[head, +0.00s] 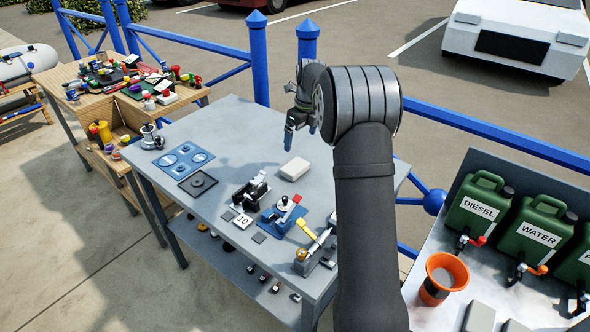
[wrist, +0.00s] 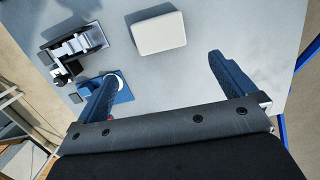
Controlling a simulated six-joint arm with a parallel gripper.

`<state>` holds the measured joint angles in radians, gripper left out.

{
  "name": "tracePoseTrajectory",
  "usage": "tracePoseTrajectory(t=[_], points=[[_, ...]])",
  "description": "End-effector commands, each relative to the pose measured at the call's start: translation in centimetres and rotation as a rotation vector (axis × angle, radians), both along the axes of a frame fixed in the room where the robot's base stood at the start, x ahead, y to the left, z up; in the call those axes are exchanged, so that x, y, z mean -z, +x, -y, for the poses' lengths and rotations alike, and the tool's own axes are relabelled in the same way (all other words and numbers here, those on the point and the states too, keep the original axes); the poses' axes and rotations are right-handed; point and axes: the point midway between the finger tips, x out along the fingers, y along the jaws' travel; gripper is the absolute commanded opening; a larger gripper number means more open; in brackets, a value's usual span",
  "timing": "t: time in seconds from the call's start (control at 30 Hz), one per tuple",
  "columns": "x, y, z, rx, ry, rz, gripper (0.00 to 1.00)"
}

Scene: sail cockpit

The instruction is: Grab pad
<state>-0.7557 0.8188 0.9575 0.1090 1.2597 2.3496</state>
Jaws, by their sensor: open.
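A white rectangular block with rounded corners (head: 294,168), which looks like the pad, lies flat on the grey table (head: 232,123). In the wrist view the pad (wrist: 158,33) is ahead of the fingertips, roughly centred between them in width. My gripper (head: 299,126) is above the far side of the table, near the pad and apart from it. In the wrist view my gripper (wrist: 162,70) has two blue fingers spread wide, with only bare table showing between them. Nothing is held.
A black-and-silver device (head: 250,190) and a blue-based device (head: 283,214) stand left of and in front of the pad. A blue plate (head: 184,159) and a dark square plate (head: 198,184) lie further left. A blue railing (head: 480,125) runs behind the table.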

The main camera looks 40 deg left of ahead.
Motion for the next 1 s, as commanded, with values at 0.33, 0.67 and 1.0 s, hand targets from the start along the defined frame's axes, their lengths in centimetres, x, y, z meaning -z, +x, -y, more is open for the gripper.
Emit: tracePoseTrajectory(t=[0.33, 0.67, 1.0], points=[[6.5, 0.0, -1.0, -0.002, -0.001, -0.001, 1.0], [8.7, 0.0, -1.4, -0.002, -0.001, -0.001, 1.0], [12.3, 0.0, -2.1, -0.003, 0.002, 0.001, 1.0]])
